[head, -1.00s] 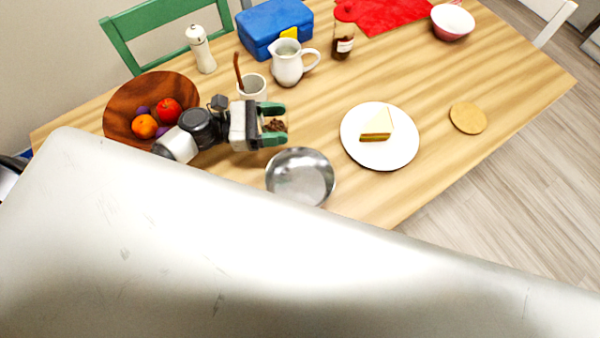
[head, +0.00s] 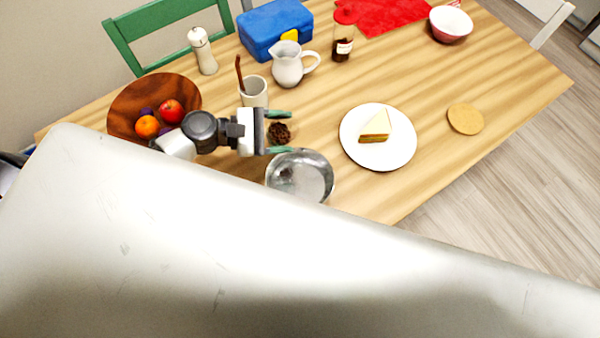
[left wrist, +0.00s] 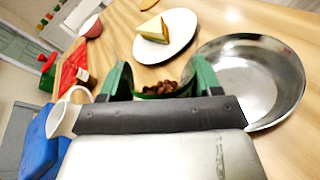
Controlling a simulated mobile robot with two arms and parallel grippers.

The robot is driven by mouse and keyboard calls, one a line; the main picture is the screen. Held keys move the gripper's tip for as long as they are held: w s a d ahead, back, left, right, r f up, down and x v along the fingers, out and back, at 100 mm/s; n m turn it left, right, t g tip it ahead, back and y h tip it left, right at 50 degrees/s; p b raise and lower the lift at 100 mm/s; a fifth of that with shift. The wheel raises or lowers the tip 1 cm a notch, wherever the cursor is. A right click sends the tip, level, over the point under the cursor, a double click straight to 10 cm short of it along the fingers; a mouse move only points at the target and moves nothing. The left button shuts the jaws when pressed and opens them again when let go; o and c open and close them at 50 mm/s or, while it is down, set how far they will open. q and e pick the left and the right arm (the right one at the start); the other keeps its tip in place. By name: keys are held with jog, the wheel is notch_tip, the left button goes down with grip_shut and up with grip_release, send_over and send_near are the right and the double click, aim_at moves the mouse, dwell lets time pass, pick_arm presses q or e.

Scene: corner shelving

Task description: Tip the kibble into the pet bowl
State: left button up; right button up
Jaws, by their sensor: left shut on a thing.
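The pet bowl is a shiny metal bowl (head: 318,180) at the near edge of the table, and it also shows at the right of the left wrist view (left wrist: 283,82). It looks empty. My left gripper (head: 288,132) is just behind the bowl and to its left in the head view. It is shut on a small container of kibble. The brown kibble (head: 279,134) shows between the green fingers, also in the left wrist view (left wrist: 160,88). The container itself is mostly hidden by the fingers. My right gripper is out of view.
A plate (head: 350,148) with a cake slice stands right of the bowl. A mug (head: 254,92), a white jug (head: 287,66) and a wooden fruit bowl (head: 125,105) stand near my left gripper. A pale panel covers the foreground. Table right of the plate is mostly clear.

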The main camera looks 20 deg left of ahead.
pick_arm(q)
jog(key=shift+s+d+r+m+y+p, duration=0.2)
jog(key=shift+s+d+m+y+p, duration=0.35)
jog(key=shift+m+p, duration=0.35)
jog(key=shift+d+f+m+t+y+p, duration=0.1)
jog(key=shift+m+t+y+p, duration=0.2)
jog(key=shift+m+y+p, duration=0.15)
jog(key=shift+w+f+m+y, duration=0.1)
jog(key=shift+f+m+y, duration=0.3)
jog(key=shift+f+m, duration=0.3)
jog(key=shift+f+m+t+y+p, duration=0.15)
jog(key=shift+m+t+y+p, duration=0.25)
jog(key=shift+p, duration=0.5)
jog(key=r+m+p, duration=0.1)
jog(key=p, duration=0.2)
jog(key=shift+y+p, duration=0.3)
jog(key=shift+s+d+f+m+t+y+p, duration=0.2)
jog(key=shift+f+m+t+y+p, duration=0.25)
jog(key=shift+m+p, duration=0.4)
jog(key=shift+r+t+p, duration=0.25)
jog(key=shift+r+p, duration=0.05)
jog(key=shift+p, duration=0.4)
jog(key=shift+y, duration=0.25)
jog(key=shift+f, duration=0.15)
jog(key=shift+s+r+m+p, duration=0.1)
jog(key=shift+r+m+p, duration=0.1)
jog(key=shift+m+p, duration=0.4)
jog(key=shift+d+f+y+p, duration=0.1)
jog(key=shift+f+y+p, duration=0.05)
jog(key=shift+y+p, duration=0.15)
